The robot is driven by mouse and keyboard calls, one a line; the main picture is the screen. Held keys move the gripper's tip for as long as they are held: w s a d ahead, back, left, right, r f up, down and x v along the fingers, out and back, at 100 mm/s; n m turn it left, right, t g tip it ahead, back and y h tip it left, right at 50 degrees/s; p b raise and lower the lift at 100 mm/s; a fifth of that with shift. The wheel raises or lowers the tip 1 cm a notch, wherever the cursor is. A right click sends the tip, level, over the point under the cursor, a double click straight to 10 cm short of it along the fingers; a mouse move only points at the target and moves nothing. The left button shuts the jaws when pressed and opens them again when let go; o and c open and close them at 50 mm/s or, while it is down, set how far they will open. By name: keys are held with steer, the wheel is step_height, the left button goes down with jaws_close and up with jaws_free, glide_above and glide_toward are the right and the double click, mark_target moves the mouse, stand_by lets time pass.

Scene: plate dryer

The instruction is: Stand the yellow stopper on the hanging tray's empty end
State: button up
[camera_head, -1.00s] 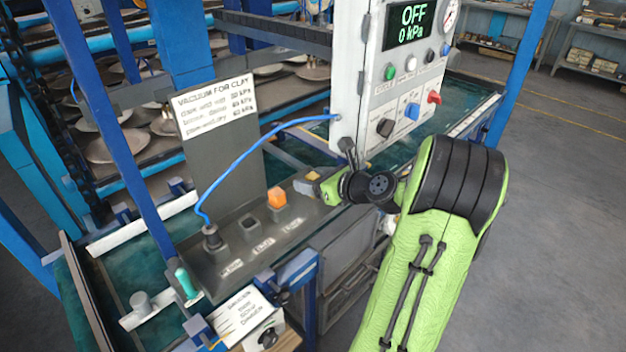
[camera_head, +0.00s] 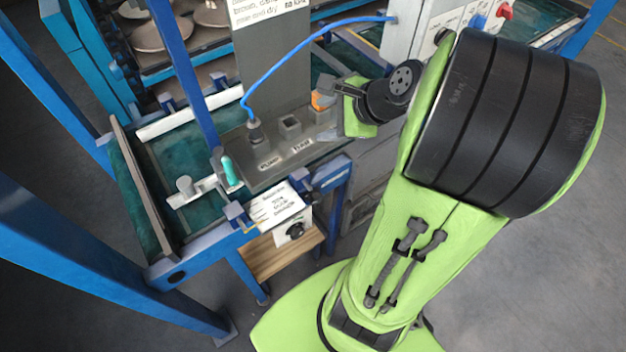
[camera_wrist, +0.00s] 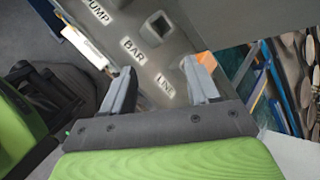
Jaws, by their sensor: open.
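No yellow stopper stands out clearly in the current views. An orange block (camera_head: 322,101) shows beside my gripper, near the LINE end of the grey panel (camera_head: 262,178); whether it is the stopper I cannot tell. My gripper (camera_wrist: 161,78) is open above the panel, with nothing seen between its fingers. The BAR socket (camera_wrist: 160,25) looks empty and lies beyond the fingertips. A pale bar (camera_head: 205,187) at the panel's left, possibly the hanging tray, has a grey knob (camera_head: 185,184) at its left end and a teal cylinder (camera_head: 228,171) near its right.
A blue hose (camera_head: 300,47) arches from the PUMP plug (camera_head: 254,132) to the white control box (camera_head: 412,30). A blue post (camera_head: 186,80) rises behind the pale bar. A small sign (camera_head: 276,207) hangs at the front edge. Floor at right is open.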

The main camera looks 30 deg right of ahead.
steer(key=s+a+r+n+g+h, duration=0.15)
steer(key=s+a+n, duration=0.25)
steer(key=a+n, duration=0.6)
steer(key=s+a+r+n+g, duration=0.1)
steer(key=s+a+n, duration=0.2)
steer(key=s+n, duration=0.6)
steer(key=n+h, duration=0.1)
steer(key=n, duration=0.2)
steer(key=shift+s+a+r+n, duration=0.2)
steer(key=shift+s+a+n, duration=0.2)
steer(key=shift+r, duration=0.25)
